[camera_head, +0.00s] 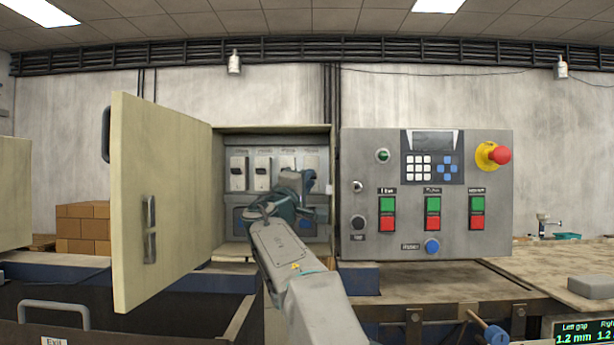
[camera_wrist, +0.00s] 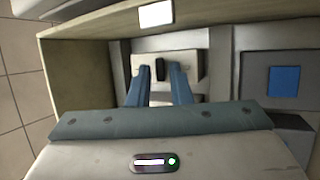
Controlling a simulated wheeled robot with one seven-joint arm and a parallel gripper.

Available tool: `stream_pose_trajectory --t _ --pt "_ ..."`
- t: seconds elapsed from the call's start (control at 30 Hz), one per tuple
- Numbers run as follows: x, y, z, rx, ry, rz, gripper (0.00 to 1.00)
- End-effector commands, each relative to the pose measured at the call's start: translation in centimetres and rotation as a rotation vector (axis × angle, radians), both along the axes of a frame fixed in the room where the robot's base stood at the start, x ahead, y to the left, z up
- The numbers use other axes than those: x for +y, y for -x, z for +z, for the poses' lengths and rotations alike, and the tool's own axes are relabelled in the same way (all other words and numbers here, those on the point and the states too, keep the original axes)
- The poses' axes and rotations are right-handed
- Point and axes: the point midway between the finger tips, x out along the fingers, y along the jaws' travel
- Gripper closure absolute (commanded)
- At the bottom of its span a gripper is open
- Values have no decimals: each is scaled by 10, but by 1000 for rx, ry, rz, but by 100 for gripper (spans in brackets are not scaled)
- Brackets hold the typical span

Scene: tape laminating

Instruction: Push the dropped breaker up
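Several white breakers stand in a row inside the open cabinet; two at the left (camera_head: 238,173) (camera_head: 262,172) show dark toggles. My gripper (camera_head: 305,182) reaches into the cabinet at the right end of the row and hides part of the breakers there. In the wrist view, which is turned sideways, my gripper (camera_wrist: 158,74) is open. Its two blue-grey fingers are apart in front of a white breaker (camera_wrist: 192,66), with its black toggle (camera_wrist: 160,69) between their tips. Contact with the toggle cannot be told, nor can its exact position.
The beige cabinet door (camera_head: 165,205) is swung open to the left. A grey control panel (camera_head: 385,245) with red and green buttons and a red emergency stop (camera_head: 502,155) stands close on the right. The cabinet's side wall (camera_wrist: 75,70) runs near my gripper.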

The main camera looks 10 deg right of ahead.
Motion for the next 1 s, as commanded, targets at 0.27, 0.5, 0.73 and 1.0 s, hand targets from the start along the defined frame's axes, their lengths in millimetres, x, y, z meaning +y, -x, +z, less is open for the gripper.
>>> stream_pose_trajectory --t 0.27,0.5,0.73,1.0 --pt "0 -1 0 0 0 0 82" --pt "0 0 0 0 0 0 100" --pt "-1 1 3 48 -15 -5 100" --pt "-1 1 7 159 -37 -8 100"
